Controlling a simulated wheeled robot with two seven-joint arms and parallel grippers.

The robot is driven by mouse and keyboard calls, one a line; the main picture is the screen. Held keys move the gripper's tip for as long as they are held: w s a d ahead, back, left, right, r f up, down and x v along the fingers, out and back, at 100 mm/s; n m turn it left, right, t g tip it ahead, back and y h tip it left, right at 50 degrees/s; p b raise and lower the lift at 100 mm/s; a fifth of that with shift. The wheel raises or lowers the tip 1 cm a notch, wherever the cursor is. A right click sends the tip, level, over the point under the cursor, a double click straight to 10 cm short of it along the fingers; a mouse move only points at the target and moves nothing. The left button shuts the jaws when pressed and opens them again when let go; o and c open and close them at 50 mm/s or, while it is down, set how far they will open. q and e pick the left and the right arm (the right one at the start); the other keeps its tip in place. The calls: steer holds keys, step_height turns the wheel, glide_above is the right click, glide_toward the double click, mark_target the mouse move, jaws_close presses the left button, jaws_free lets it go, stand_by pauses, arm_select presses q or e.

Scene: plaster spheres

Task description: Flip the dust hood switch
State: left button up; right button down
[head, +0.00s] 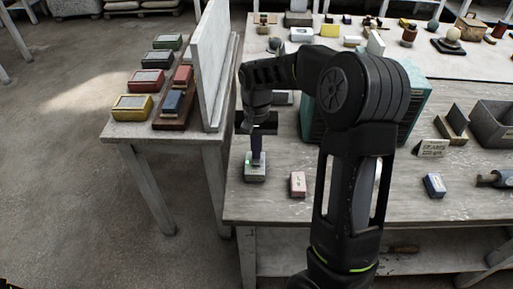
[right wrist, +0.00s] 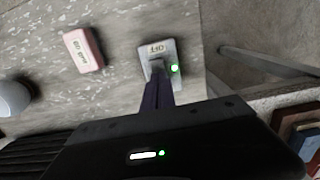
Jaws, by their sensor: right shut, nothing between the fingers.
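The dust hood switch (head: 255,176) is a small pale grey box near the front left corner of the workbench. It also shows in the right wrist view as a pale plate (right wrist: 147,49) with a small label and a lit green lamp. My right gripper (head: 257,160) points down at the switch, its fingers shut and empty. In the right wrist view the dark fingertips (right wrist: 158,76) reach over the middle of the plate and hide part of it, including most of any lever. I cannot tell if they touch it. My left gripper is not in view.
A teal machine (head: 412,105) stands behind my right arm. A white upright panel (head: 209,65) and a side table (head: 122,131) with coloured boxes are at the left.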

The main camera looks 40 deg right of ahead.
steer(key=shift+s+a, duration=0.1)
stand_by(0.3)
steer(key=shift+r+p, duration=0.4)
steer(key=shift+r, duration=0.1)
steer(key=r+p, duration=0.3)
steer(key=r, duration=0.1)
steer(key=shift+w+d+r, duration=0.1)
steer(key=shift+w+d, duration=0.2)
steer(key=shift+w, duration=0.05)
steer(key=shift+w+r+b, duration=0.25)
steer(key=shift+r+b, duration=0.05)
steer(key=shift+b, duration=0.35)
step_height(320, 180, up, 8)
steer(key=d, duration=0.1)
steer(key=shift+w+b, duration=0.4)
steer(key=shift+w, duration=0.05)
